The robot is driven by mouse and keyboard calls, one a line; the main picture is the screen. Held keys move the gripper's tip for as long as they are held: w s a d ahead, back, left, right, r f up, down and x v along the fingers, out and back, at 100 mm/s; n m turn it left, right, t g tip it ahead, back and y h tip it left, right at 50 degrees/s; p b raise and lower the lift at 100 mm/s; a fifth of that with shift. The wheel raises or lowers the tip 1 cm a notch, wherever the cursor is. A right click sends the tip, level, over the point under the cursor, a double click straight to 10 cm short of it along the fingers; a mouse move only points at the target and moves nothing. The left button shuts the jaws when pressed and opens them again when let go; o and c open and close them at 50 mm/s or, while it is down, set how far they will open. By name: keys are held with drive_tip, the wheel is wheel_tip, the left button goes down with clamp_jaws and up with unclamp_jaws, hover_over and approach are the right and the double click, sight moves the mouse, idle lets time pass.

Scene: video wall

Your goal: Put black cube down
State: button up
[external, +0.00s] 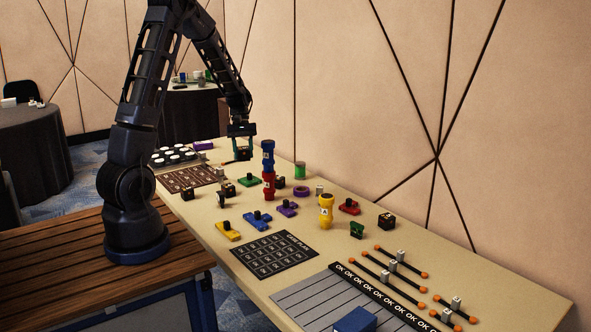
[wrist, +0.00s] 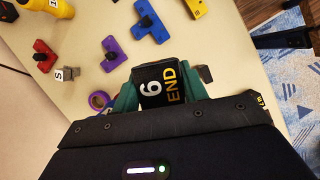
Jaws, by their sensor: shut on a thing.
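A black cube (wrist: 163,84) with a white "6" and a yellow "END" on it sits between the teal fingers of my gripper (wrist: 160,92) in the wrist view. The fingers are shut on it from both sides. The cube is small and dark there. I cannot tell whether its underside touches the tabletop.
Other black cubes (external: 386,222), coloured pieces (external: 257,220) and a green cylinder (external: 300,170) stand around. A brown grid mat (external: 187,180) lies left. The wall runs along the table's far side.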

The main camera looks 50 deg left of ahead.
drive_tip(key=w+d+r+m+g, duration=0.15)
drive_tip(key=w+d, duration=0.25)
drive_tip(key=d, duration=0.6)
drive_tip(key=w+d+m, duration=0.3)
drive_tip(key=w+d, duration=0.1)
drive_tip(key=d, duration=0.7)
drive_tip(key=d+m+y, duration=0.2)
drive_tip(key=d+m, duration=0.1)
drive_tip(key=d, duration=1.7)
wheel_tip(320, 180, up, 2)
drive_tip(key=m+g+y, duration=0.2)
drive_tip(key=m, duration=0.4)
hover_over(351, 324)
drive_tip(key=w, duration=0.2)
drive_tip(key=shift+t, duration=0.35)
drive_tip(key=f, duration=1.8)
drive_tip(key=shift+s+f, duration=0.2)
drive_tip(key=shift+f, duration=0.15)
drive_tip(key=o, duration=0.6)
drive_tip(key=shift+f, duration=0.1)
drive_tip(key=shift+c, duration=0.2)
drive_tip(key=o, duration=0.4)
